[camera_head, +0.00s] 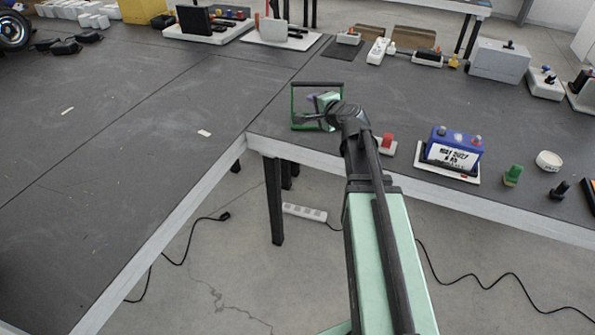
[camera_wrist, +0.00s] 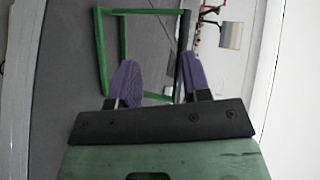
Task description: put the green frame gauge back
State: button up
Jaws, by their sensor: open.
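The green frame gauge (camera_head: 293,101) stands on the dark table near its front edge, with a black bar along its top in the head view. It also shows in the wrist view (camera_wrist: 101,50), where its black bar is on the right side. My gripper (camera_head: 317,98) is at the frame in the head view, partly covering it. In the wrist view my gripper (camera_wrist: 161,62) is open, its two purple fingers apart. The black bar appears between the fingers, close to the right one. I cannot tell whether either finger touches it.
A red button on a white base (camera_head: 387,147), a blue battery (camera_head: 453,148) on a white tray and a green knob (camera_head: 513,175) stand to the right. A dark mat (camera_head: 342,49) and several fixtures lie behind. The table to the left is mostly clear.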

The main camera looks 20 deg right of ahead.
jog(key=s+a+f+n+g+y, duration=0.1)
jog(key=s+a+f+n+g, duration=0.35)
jog(key=a, duration=0.25)
jog(key=s+a+f+n+g+y, duration=0.1)
jog(key=s+a+f+n+g, duration=0.2)
jog(key=s+a+n, duration=0.35)
jog(key=s+a+f+n+g+h, duration=0.2)
jog(key=s+g, duration=0.1)
jog(key=s, duration=0.3)
jog(key=s+a+f+n+g+h, duration=0.2)
jog(key=s+g, duration=0.2)
jog(key=s, duration=0.1)
jog(key=shift+s+f, duration=0.25)
jog(key=shift+s, duration=0.1)
